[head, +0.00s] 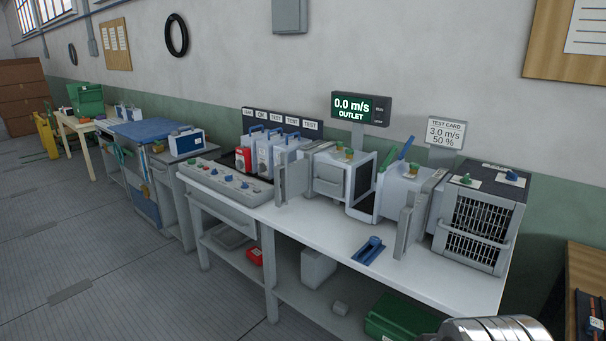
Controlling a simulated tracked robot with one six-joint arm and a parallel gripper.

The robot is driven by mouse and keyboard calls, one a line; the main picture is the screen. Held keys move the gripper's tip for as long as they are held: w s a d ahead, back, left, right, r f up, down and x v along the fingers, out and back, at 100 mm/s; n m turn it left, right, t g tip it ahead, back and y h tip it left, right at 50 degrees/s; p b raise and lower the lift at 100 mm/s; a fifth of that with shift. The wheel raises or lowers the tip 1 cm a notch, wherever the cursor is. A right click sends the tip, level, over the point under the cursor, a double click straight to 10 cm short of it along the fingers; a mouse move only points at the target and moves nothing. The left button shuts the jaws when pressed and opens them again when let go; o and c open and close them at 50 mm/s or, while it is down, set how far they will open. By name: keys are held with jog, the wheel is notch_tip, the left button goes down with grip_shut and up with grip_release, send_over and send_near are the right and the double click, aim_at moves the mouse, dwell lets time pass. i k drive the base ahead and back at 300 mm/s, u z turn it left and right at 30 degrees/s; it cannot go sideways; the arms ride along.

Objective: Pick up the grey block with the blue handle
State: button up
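Several pieces fit a grey block with a blue handle, and I cannot tell which one is meant. A grey-and-blue box (187,142) with a blue handle on top sits alone on the left bench. A small blue handle piece (370,250) lies on the white bench top. My gripper's fingers are not in view; only a ribbed metal part, likely of my arm, shows at the bottom right.
The white bench (430,280) carries a sloped control panel (222,182), open grey duct boxes and a grilled box (478,225). Its front right top is clear. A green crate (395,318) is below. The floor (110,260) at left is open.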

aim_at(316, 266)
jog(key=u, duration=0.4)
jog(key=i, duration=0.75)
jog(key=u, duration=0.7)
jog(key=i, duration=0.75)
jog(key=u, duration=0.3)
